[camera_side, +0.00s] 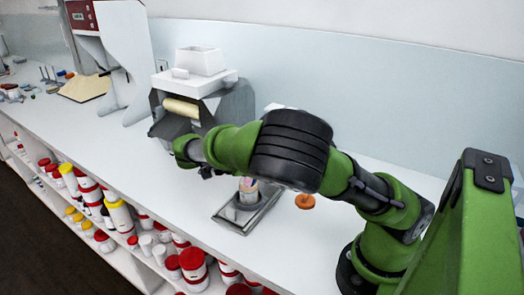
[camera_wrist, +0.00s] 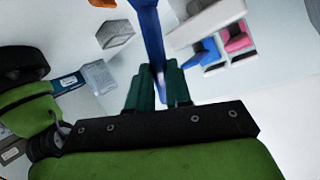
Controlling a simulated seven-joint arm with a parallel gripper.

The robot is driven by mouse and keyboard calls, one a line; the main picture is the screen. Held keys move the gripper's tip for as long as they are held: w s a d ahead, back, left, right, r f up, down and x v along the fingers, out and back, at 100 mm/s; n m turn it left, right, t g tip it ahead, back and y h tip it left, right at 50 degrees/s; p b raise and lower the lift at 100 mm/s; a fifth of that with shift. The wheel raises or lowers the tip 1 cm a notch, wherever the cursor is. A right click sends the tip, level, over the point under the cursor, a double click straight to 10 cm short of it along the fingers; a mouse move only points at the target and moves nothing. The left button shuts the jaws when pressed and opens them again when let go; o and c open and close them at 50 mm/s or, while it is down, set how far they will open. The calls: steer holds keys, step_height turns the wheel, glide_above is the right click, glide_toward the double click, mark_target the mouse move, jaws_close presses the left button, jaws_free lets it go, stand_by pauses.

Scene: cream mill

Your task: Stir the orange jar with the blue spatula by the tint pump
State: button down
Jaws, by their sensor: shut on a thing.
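My gripper (camera_wrist: 158,88) is shut on the blue spatula (camera_wrist: 150,32), whose blue length runs up from between the dark green fingers to the top edge of the wrist view. In the side view the gripper is mostly hidden by my arm; a dark part of it shows near the front of the mill. A small pale jar (camera_side: 248,189) with a pinkish-orange tone stands on a grey metal plate or scale (camera_side: 233,214), right of the gripper; its contents are unclear. An orange round lid-like thing (camera_side: 305,201) lies right of it. I cannot make out the tint pump with certainty.
The grey-and-white mill (camera_side: 222,103) with a cream roller stands behind my gripper. The wrist view shows a blue piece (camera_wrist: 206,52) and a pink piece (camera_wrist: 237,38) in white holders, and a grey block (camera_wrist: 115,33). Shelves of paint pots (camera_side: 193,262) are below the white counter (camera_side: 120,150).

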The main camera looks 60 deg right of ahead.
steer(key=shift+s+d, duration=0.15)
steer(key=shift+d, duration=0.3)
steer(key=shift+r, duration=0.6)
stand_by(1.0)
steer(key=shift+a, duration=0.3)
steer(key=shift+r, duration=0.1)
steer(key=shift+r, duration=2.4)
